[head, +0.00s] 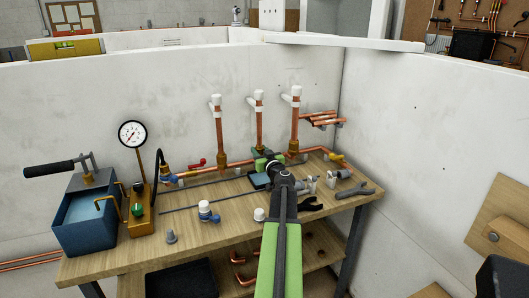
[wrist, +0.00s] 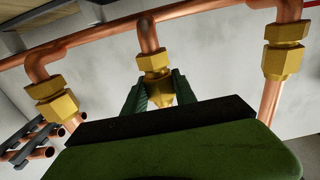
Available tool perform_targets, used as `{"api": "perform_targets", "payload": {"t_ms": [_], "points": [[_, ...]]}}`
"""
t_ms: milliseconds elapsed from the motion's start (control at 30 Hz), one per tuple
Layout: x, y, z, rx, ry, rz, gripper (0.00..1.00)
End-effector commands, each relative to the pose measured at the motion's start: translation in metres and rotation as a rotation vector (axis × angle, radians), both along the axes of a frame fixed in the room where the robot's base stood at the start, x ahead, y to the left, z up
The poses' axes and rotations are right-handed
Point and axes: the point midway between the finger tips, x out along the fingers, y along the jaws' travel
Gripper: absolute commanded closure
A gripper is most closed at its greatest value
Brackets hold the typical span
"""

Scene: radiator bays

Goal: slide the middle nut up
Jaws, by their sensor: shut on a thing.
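Three copper risers with white tops stand on the bench in the head view. The middle riser (head: 259,125) comes down behind my gripper (head: 264,157), which hides its foot. In the wrist view, which looks upside down, three brass fittings hang from a copper pipe. The middle fitting (wrist: 152,62) has the middle nut (wrist: 159,87) on its side away from the pipe. My green gripper fingers (wrist: 160,92) are shut on this nut, one on each side. The left fitting (wrist: 50,88) and the right fitting (wrist: 286,34) are clear of the fingers.
White walls stand behind and at the right. Short copper pipes (head: 322,118) sit on a wall rack.

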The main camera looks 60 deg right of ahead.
Motion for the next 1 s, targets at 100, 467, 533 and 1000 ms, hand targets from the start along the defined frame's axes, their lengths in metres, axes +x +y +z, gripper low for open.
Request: {"api": "perform_targets", "payload": {"t_ms": [100,467,533,1000], "points": [[-0.001,-0.001,0.011,0.000,0.000,-0.002,0.96],[-0.002,-0.001,0.033,0.000,0.000,-0.004,0.96],[-0.002,-0.001,0.037,0.000,0.000,-0.004,0.96],[-0.003,-0.002,0.065,0.000,0.000,-0.005,0.96]]}}
